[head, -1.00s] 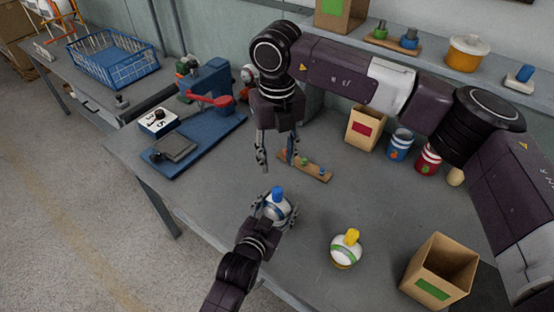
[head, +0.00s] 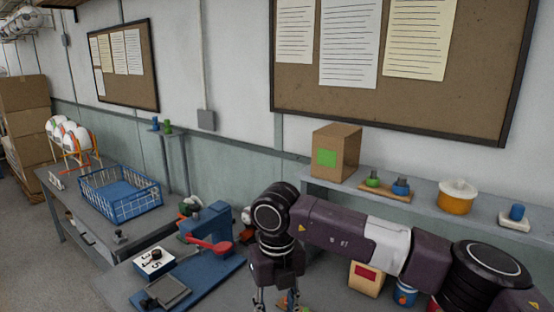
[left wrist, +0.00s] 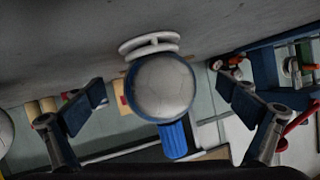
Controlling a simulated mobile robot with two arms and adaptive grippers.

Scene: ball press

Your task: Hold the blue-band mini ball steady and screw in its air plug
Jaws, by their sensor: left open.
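The mini ball (left wrist: 160,85) is white with a dark blue band along its edge in the left wrist view. A ribbed blue plug (left wrist: 175,140) shows against the ball; how deep it sits cannot be told. A white ring-shaped piece (left wrist: 150,44) shows beside the ball at the table surface. My left gripper (left wrist: 160,92) is open, with one finger on each side of the ball and visible gaps to it. My right gripper (head: 276,303) hangs at the bottom edge of the head view, fingers apart, its tips cut off. The ball is outside the head view.
A blue press with a red handle (head: 210,244) stands left of my right arm. A blue wire basket (head: 120,191) is on the left table. The back shelf holds a cardboard box (head: 337,150), an orange pot (head: 457,197) and several plugs. A red-label box (head: 366,278) stands below.

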